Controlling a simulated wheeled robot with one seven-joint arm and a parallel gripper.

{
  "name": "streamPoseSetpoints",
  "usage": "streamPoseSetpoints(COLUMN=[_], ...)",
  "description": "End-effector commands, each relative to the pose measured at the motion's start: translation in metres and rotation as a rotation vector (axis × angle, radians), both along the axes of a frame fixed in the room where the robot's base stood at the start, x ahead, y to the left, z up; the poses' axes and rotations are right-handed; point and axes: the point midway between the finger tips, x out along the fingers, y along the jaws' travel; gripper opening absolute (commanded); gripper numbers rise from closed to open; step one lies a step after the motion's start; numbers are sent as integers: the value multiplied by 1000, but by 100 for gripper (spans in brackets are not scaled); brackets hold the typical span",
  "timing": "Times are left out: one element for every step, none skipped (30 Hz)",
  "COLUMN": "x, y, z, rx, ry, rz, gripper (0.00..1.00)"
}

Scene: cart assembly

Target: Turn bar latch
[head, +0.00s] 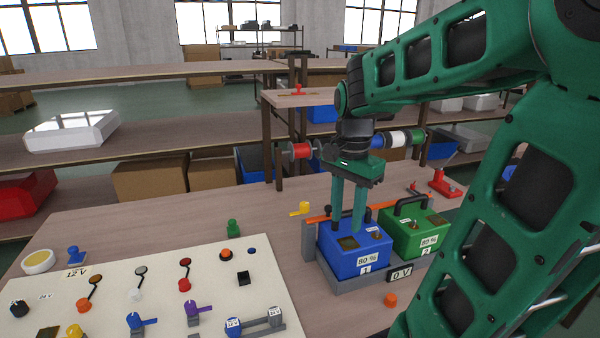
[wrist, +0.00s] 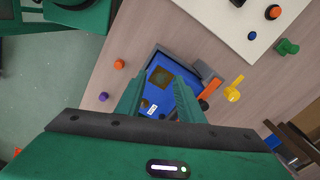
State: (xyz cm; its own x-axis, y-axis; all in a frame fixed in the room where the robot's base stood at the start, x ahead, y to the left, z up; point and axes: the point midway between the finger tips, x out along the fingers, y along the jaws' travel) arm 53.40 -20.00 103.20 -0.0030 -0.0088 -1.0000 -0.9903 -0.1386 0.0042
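The orange bar (head: 318,219) runs along the back of the grey holder (head: 308,240), behind the blue box marked 1 (head: 352,246) and the green box marked 2 (head: 416,230). Its end (wrist: 211,88) also shows in the wrist view, right of the blue box (wrist: 165,90). A yellow knob piece (head: 300,208) stands near the bar's left end; it also shows in the wrist view (wrist: 233,93). My gripper (head: 347,222) points down over the blue box, fingers apart and nothing visible clasped. Contact with the box or its dark handle is unclear. My fingers and arm hide part of the bar.
A cream panel (head: 215,275) with knobs and switches fills the table's left front. An orange knob (head: 390,300) lies before the holder. A green knob (head: 234,229) stands behind the panel. A red fixture (head: 445,184) stands at the right. Shelves stand behind.

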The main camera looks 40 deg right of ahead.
Motion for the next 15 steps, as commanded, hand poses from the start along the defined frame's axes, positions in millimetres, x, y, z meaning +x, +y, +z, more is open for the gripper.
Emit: streamPoseSetpoints(x=[16,24,36,45,53,65,73,82,93,101,109,119,126,133,140], y=[-2,-3,-4,-4,-5,-5,-6,-6,-6,-6,-6,-7,-7,-7,-6], z=[5,8,11,14,16,19,21,23,26,27,29,31,31,33,34], rx=[-2,-2,-2,-3,-3,-3,-3,-3,-3,-2,-1,-1,-1,0,1], ry=[1,0,0,-2,-2,-3,-4,-4,-5,-5,-6,-7,-6,-7,-7], rz=[-93,-153,-234,-293,-353,-432,-493,-554,-632,-689,-745,-817,-867,-914,-972], gripper=[34,34,34,34,34,34,34,34,34,34,34,34,34,34,34])
